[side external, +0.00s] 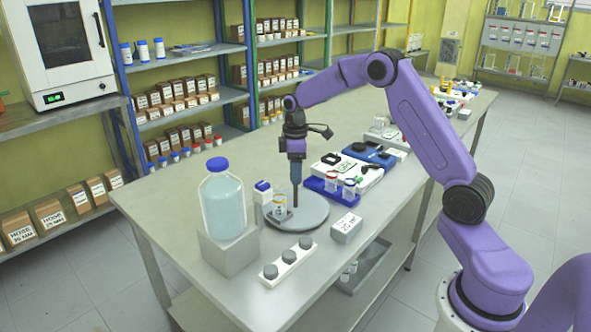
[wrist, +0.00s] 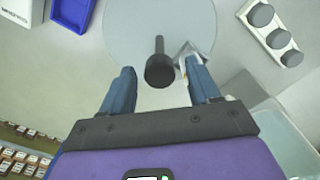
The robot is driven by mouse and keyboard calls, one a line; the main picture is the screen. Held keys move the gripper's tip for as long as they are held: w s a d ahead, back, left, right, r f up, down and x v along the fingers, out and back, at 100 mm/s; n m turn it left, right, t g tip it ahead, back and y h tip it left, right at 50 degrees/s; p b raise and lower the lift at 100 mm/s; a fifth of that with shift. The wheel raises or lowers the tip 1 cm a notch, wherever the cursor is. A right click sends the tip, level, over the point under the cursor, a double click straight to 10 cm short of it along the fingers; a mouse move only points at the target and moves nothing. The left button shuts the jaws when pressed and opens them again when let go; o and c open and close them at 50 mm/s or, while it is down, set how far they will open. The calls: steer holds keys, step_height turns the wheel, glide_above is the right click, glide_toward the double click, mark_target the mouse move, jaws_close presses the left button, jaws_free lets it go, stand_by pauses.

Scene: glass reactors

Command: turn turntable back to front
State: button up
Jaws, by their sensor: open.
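The turntable (side external: 312,212) is a round grey disc on the bench. It also shows in the wrist view as a pale disc (wrist: 135,30). A dark upright peg (wrist: 159,66) stands on it between my fingers in the wrist view. A small glass vessel (side external: 280,207) stands on the disc beside my gripper; it is partly hidden behind a finger in the wrist view. My gripper (side external: 295,200) points down over the disc. In the wrist view my gripper (wrist: 160,82) is open, with a blue finger on each side of the peg and gaps between; contact is not visible.
A large blue-capped bottle (side external: 222,200) stands on a grey block left of the turntable. A white strip with three grey knobs (side external: 288,262) lies in front. A labelled box (side external: 346,228) is at right. A blue tray (side external: 335,190) with jars sits behind.

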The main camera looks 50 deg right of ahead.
jaws_close()
steer(key=shift+n, duration=6.8)
steer(key=shift+r+n, duration=0.1)
steer(key=shift+n, duration=2.2)
